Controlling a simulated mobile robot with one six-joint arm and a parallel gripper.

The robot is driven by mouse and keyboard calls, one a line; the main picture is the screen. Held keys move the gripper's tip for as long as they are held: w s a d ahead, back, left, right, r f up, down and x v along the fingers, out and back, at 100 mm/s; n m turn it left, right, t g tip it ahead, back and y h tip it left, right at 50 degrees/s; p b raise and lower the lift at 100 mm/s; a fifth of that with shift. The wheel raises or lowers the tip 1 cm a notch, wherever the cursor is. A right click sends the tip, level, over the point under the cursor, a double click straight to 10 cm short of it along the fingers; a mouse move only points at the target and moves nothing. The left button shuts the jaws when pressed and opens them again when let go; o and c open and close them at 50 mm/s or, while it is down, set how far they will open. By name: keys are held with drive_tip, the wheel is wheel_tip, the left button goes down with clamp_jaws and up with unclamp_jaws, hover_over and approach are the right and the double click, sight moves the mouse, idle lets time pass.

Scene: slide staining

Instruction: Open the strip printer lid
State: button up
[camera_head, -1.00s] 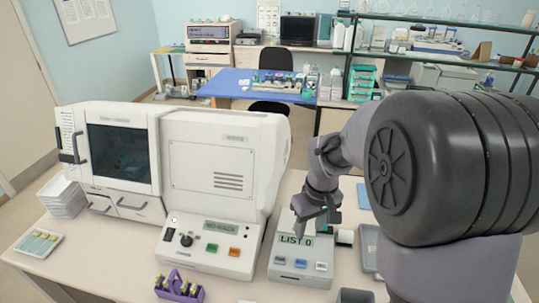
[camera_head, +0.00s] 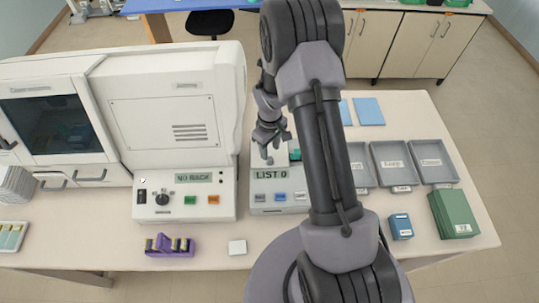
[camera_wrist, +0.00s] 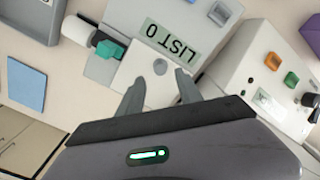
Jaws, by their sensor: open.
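The strip printer (camera_head: 280,208) is a pale grey box with a "LIST 0" display and several buttons, on the table right of the large white machine. It shows upside down in the wrist view (camera_wrist: 103,68). A flat white panel with a round grey knob, apparently the lid (camera_wrist: 150,85), lies behind the display and looks closed. My gripper (camera_head: 268,155) is over the rear of the printer. In the wrist view its open fingers (camera_wrist: 160,92) point at the panel, one on each side below the knob. I cannot tell whether they touch it.
The large white machine (camera_head: 165,110) with a "NO RACK" display stands close to the left. Several grey trays (camera_head: 435,175) lie to the right. A white roll (camera_wrist: 76,30) and a teal part (camera_wrist: 110,49) sit beside the printer.

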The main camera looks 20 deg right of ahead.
sight(270, 159)
wheel_tip(270, 159, down, 4)
drive_tip(key=shift+s+f, duration=0.15)
drive_tip(key=shift+f, duration=0.35)
clamp_jaws()
idle(1.1)
